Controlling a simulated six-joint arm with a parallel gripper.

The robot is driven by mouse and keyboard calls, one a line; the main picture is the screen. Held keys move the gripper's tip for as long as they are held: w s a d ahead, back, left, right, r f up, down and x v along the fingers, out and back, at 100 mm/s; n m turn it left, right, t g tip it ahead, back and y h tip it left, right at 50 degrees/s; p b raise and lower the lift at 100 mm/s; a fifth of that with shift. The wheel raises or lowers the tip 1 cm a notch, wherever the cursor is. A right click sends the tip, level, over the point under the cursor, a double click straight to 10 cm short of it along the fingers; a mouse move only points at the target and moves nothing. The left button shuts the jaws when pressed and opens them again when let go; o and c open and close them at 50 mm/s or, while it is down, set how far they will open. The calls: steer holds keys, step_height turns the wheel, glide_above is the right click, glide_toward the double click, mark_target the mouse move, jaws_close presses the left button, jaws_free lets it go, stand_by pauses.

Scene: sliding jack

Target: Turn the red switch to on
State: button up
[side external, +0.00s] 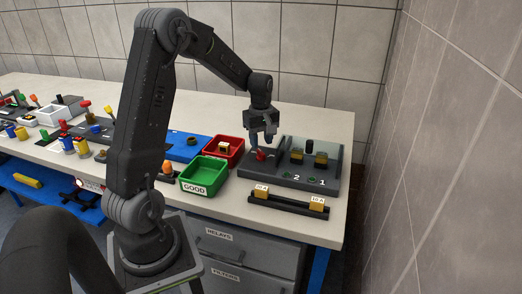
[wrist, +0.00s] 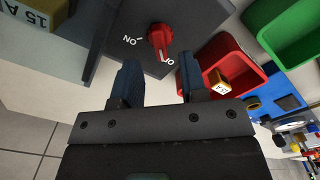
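The red switch (wrist: 160,37) is a rotary knob on a dark grey panel (wrist: 195,14). The label "ON" (wrist: 131,40) is beside it on the left in the wrist view. Its handle points roughly at another label (wrist: 168,61), which begins with "O" and is partly hidden. My gripper (wrist: 157,62) is open and empty, its two fingers apart, with the knob showing beyond the gap between them. In the side view my gripper (side external: 263,138) hangs pointing down just above the red switch (side external: 261,155), seemingly not touching it.
The panel's raised section with yellow blocks (side external: 308,158) stands right of the switch. A red bin (side external: 235,143) with a yellow block and a green bin (side external: 204,176) marked GOOD are to the left. A black rail (side external: 289,205) with yellow blocks lies in front.

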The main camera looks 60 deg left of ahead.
mark_target(261, 151)
steer(key=shift+f, duration=2.05)
steer(key=shift+c, duration=0.2)
jaws_close()
